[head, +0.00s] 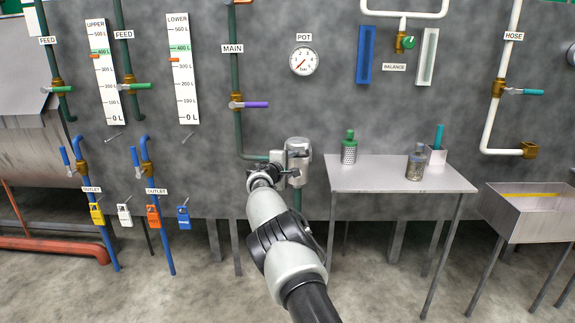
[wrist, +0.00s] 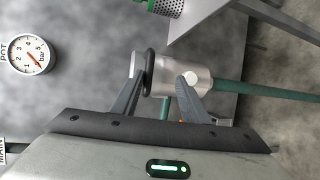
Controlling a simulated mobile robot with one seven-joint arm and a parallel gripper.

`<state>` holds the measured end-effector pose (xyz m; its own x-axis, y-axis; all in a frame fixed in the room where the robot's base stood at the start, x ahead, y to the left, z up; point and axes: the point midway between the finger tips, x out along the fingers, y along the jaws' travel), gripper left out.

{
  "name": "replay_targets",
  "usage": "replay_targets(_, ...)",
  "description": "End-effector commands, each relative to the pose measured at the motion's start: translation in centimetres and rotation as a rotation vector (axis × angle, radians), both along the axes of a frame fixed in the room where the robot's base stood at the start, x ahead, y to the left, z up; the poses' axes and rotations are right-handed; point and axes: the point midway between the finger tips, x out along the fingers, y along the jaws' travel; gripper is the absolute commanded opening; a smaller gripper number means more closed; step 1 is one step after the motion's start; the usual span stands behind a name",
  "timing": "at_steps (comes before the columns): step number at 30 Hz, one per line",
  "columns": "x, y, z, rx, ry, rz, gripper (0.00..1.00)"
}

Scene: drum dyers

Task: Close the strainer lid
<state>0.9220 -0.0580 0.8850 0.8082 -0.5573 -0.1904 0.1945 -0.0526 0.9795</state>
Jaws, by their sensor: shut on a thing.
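The strainer (head: 298,158) is a silver cylinder on the green main pipe, left of the table. In the wrist view its silver body (wrist: 178,64) lies sideways, with a black ring (wrist: 150,72) around it. The silver strainer lid (wrist: 136,65) is the end part beyond the ring, against or very close to the body. My gripper (head: 278,171) is at the strainer's lower left in the head view. In the wrist view its fingers (wrist: 167,80) are on either side of the ring and body, shut on part of the strainer. The exact contact is hidden.
A table (head: 395,178) right of the strainer carries a green-topped perforated basket (head: 349,150), a jar (head: 416,165) and a white holder (head: 437,154). The purple-handled main valve (head: 254,105) is above left. A pot gauge (head: 303,58) hangs above. Floor in front is clear.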

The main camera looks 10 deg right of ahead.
Motion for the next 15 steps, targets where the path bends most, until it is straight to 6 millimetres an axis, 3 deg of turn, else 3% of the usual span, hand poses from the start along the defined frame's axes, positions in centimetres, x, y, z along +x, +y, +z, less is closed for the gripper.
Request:
replay_targets(1,-0.3,0.4,-1.4,0.008,0.018,0.000,0.29)
replay_targets(8,-1.8,1.9,-0.7,0.004,0.017,0.007,0.29)
replay_targets(15,-5.0,3.7,0.7,0.003,0.008,0.003,0.29)
